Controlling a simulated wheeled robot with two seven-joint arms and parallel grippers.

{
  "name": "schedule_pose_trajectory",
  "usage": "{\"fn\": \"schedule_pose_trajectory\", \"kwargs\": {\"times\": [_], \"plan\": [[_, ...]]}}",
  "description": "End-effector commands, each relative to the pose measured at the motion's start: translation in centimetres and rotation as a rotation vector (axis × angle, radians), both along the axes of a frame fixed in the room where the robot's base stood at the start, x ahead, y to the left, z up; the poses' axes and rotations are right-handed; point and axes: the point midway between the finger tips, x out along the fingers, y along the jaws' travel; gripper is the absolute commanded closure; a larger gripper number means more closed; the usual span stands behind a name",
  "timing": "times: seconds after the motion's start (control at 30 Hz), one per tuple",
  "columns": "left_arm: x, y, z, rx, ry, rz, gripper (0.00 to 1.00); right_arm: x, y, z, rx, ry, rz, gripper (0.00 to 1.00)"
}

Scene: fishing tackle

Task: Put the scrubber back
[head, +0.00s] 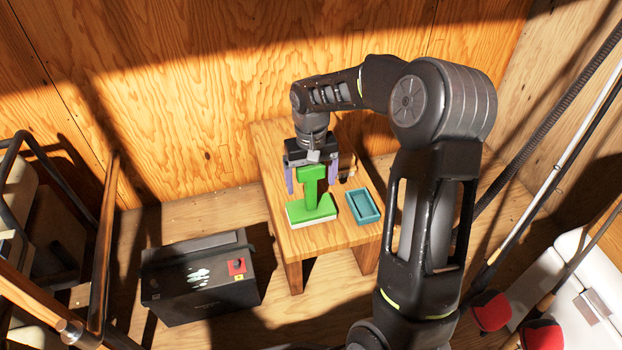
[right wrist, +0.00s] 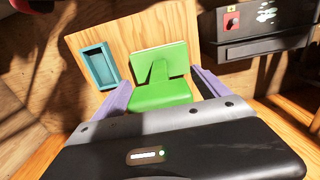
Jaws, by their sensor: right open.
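The green scrubber (head: 312,207) stands on the small wooden table, its flat base with a pale underside down and its handle up. It also shows in the right wrist view (right wrist: 162,92). My right gripper (head: 304,186) is open above the table, with its two purple fingers spread on either side of the scrubber's handle. In the right wrist view the fingers appear left and right of the green handle top, with gaps. A teal tray (head: 376,211) lies on the table just right of the scrubber and looks empty. My left gripper is not in view.
The wooden table (head: 340,235) stands near the plywood wall. A small brown object (head: 347,166) is partly hidden behind my right gripper. A black box with a red switch (head: 200,285) stands on the floor to the left. Rods and red-ended items (head: 490,311) are at right.

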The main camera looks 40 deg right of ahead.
Motion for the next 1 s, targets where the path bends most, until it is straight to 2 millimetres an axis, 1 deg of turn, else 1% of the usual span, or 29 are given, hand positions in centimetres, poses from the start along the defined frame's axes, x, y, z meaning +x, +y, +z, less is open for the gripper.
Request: {"fn": "schedule_pose_trajectory", "kwargs": {"times": [0.17,0.27,0.5,0.63,0.7,0.8,1.0], "plan": [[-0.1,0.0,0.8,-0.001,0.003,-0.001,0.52,0.1,0.0,1.6,-0.001,-0.002,0.0,0.15],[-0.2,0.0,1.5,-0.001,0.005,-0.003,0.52,0.1,0.0,3.3,0.0,-0.004,0.0,0.15],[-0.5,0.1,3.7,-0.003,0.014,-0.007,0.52,0.1,0.0,8.4,-0.001,-0.004,0.001,0.15],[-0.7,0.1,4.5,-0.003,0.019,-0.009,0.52,0.1,0.0,10.7,-0.001,-0.003,0.0,0.15],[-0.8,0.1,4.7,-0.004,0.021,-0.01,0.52,0.0,0.0,11.5,-0.001,-0.002,-0.001,0.15],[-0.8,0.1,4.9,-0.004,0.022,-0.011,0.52,0.0,0.0,12.1,0.0,-0.001,-0.001,0.15],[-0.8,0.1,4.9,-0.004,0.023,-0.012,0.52,0.0,0.0,12.3,0.0,-0.001,0.0,0.15]]}}
